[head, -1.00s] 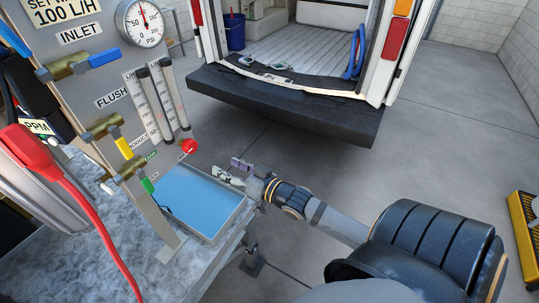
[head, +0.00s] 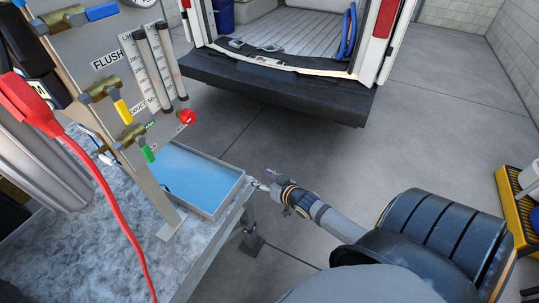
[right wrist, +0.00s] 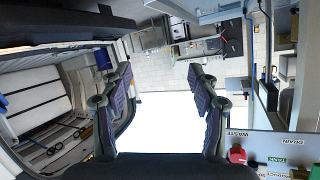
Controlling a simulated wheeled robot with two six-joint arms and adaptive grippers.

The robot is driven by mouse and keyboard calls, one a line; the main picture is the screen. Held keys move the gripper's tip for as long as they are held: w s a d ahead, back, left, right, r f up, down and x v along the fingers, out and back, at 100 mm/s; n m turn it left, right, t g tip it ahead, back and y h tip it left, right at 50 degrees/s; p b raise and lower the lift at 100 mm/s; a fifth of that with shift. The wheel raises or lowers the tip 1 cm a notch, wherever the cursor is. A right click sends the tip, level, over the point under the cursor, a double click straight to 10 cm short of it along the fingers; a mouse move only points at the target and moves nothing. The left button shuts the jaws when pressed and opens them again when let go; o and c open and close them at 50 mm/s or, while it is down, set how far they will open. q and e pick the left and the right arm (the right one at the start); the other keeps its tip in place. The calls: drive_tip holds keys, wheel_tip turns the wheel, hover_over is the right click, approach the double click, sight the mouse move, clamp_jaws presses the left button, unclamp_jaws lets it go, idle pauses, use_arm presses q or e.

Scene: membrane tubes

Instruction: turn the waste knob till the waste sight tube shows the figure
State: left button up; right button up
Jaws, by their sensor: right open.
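The red waste knob (head: 186,117) sits low on the panel's right edge in the head view. It also shows at the lower right of the right wrist view (right wrist: 237,153), below a label reading WASTE. Two slim sight tubes (head: 163,66) with printed scales stand above it; I cannot read their levels or tell which is the waste tube. My right gripper (head: 262,182) is open and empty, right of the blue tray and apart from the knob. Its spread fingers show in the wrist view (right wrist: 160,78). My left gripper is not in view.
A shallow tray with blue liquid (head: 190,179) sits on the bench below the knob. Yellow-handled (head: 122,110) and green-handled (head: 148,153) valves are left of the knob. A red cable (head: 98,193) hangs in front. A van's black bumper (head: 270,88) is behind; the floor between is clear.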

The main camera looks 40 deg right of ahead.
drive_tip(key=shift+s+d+f+g+h, duration=0.15)
drive_tip(key=shift+s+f, duration=0.1)
drive_tip(key=shift+f, duration=0.3)
drive_tip(key=shift+s+d+f+g+h, duration=0.1)
drive_tip(key=shift+s+d+f, duration=0.1)
drive_tip(key=shift+f, duration=0.35)
drive_tip(key=shift+s+d+f+g+h, duration=0.15)
drive_tip(key=shift+s+f, duration=0.1)
drive_tip(key=shift+f, duration=0.3)
drive_tip(key=s+d+f+g+h+b, duration=0.1)
drive_tip(key=s+f+g, duration=0.1)
drive_tip(key=s+f, duration=0.5)
drive_tip(key=s+d+f+g+b, duration=0.1)
drive_tip(key=s+f+g, duration=0.15)
drive_tip(key=f, duration=0.85)
drive_tip(key=s+d+f+g+h+b, duration=0.1)
drive_tip(key=s+f+g, duration=0.1)
drive_tip(key=s+f, duration=0.55)
drive_tip(key=s+a+f+n+g+b, duration=0.1)
drive_tip(key=s+a+f+g, duration=0.1)
drive_tip(key=s+f, duration=0.6)
drive_tip(key=s+a+f+n+g+y+b, duration=0.1)
drive_tip(key=s+a+f+g, duration=0.2)
drive_tip(key=s, duration=1)
wheel_tip(320, 180, down, 5)
drive_tip(key=shift+s+a+r, duration=0.1)
drive_tip(key=shift+s+a, duration=0.1)
drive_tip(key=shift+a, duration=1.05)
